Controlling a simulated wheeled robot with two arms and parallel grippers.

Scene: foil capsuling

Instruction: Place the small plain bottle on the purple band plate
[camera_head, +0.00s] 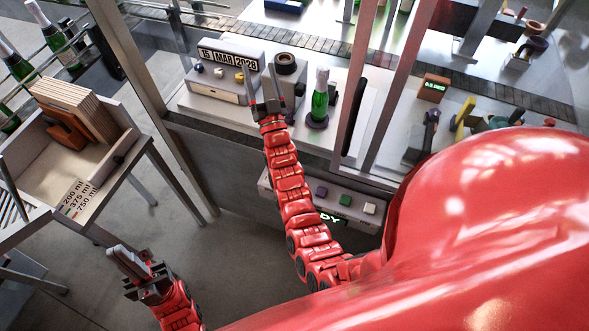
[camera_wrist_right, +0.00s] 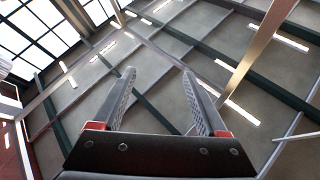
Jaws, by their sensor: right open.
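A green bottle (camera_head: 320,97) with a pale top stands upright on a dark round base (camera_head: 317,121) on the bench in the head view. More green bottles stand at the upper left, such as one bottle (camera_head: 57,38); I cannot tell which is the small plain one. No purple band plate can be made out. My right gripper (camera_head: 268,96) is raised left of the bench bottle, apart from it. The right wrist view shows its fingers (camera_wrist_right: 158,100) open and empty, against the ceiling. My left gripper (camera_head: 130,262) is low at the left, away from the bottles; its finger gap is unclear.
A date device (camera_head: 225,70) and a dark cylinder (camera_head: 287,72) stand behind my right gripper. A metal post (camera_head: 352,80) rises right of the bottle. A button panel (camera_head: 335,197) sits below the bench. A table labelled with volumes (camera_head: 85,190) stands left, holding a wooden stack (camera_head: 75,105).

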